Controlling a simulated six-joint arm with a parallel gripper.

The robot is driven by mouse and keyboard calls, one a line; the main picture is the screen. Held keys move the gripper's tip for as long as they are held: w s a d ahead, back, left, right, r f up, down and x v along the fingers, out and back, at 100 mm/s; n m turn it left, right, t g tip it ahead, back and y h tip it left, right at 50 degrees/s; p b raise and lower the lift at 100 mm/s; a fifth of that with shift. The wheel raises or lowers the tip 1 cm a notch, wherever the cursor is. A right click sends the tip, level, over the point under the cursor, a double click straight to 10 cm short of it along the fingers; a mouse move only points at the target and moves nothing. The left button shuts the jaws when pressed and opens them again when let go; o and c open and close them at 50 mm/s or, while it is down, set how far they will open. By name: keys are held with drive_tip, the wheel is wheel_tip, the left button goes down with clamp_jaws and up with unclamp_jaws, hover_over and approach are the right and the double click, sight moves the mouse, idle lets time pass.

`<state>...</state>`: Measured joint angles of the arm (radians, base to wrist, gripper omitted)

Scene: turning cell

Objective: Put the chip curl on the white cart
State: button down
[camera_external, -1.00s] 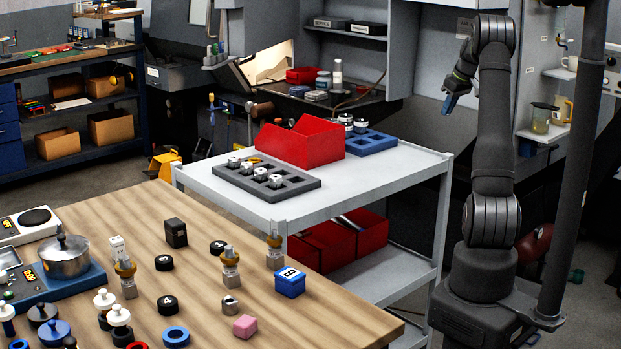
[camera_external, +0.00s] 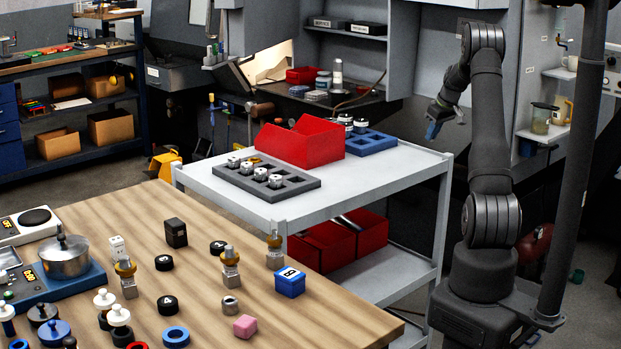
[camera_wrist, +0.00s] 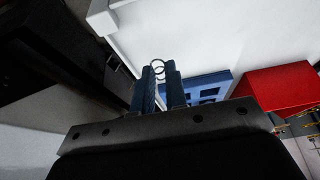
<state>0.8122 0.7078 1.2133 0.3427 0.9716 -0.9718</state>
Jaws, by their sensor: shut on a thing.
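My gripper (camera_external: 431,130) is at the right, beside the right end of the white cart (camera_external: 398,168). The chip curl is too small to make out in the external view. The white cart top (camera_wrist: 215,35) fills the upper right of the wrist view, and the curl shows against it; I cannot tell the height between them.
On the cart stand a red bin (camera_external: 300,145), a grey tray (camera_external: 265,178) with several metal parts, and a blue tray (camera_external: 370,144) with dark-lidded jars beside it. The cart top's right part is bare. A wooden table (camera_external: 200,270) with many parts stands in front.

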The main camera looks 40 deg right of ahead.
hover_over(414, 159)
drive_tip(key=s, duration=0.1)
drive_tip(key=f, duration=0.2)
drive_tip(key=shift+s+d+f, duration=0.1)
drive_tip(key=shift+s+f, duration=0.1)
drive_tip(key=shift+f, duration=2.2)
drive_tip(key=shift+f, duration=0.1)
drive_tip(key=c, duration=1.5)
unclamp_jaws()
drive_tip(key=shift+o, duration=0.2)
drive_tip(key=v, duration=1.2)
